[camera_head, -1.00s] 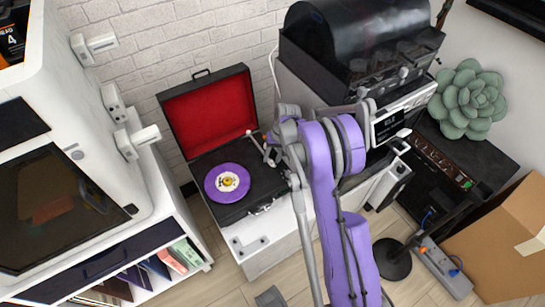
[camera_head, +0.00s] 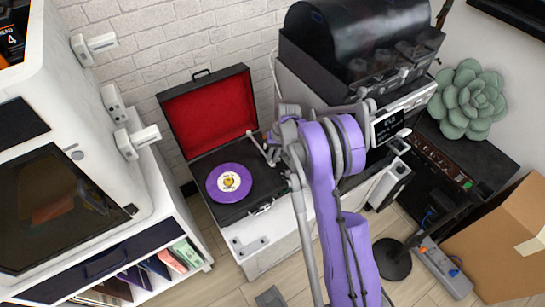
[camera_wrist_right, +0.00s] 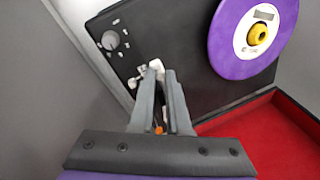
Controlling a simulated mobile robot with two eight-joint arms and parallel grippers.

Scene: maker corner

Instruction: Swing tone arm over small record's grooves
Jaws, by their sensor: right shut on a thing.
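The small purple record (camera_head: 229,182) with a white and yellow label lies on the black deck of an open record player (camera_head: 240,207). In the right wrist view the record (camera_wrist_right: 231,54) is at the upper right. The pale tone arm (camera_head: 257,141) runs along the deck's right side, apart from the record's grooves. My right gripper (camera_head: 272,152) is at the tone arm. In the wrist view its fingers (camera_wrist_right: 163,78) are close together on the tone arm (camera_wrist_right: 154,65), which they mostly hide. My left gripper is in neither view.
The player's red-lined lid (camera_head: 205,110) stands open against the brick wall. A grey machine with a dark hood (camera_head: 345,45) stands close on the right. A white cabinet (camera_head: 75,160) is on the left. A knob (camera_wrist_right: 110,40) is on the deck beside my right gripper.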

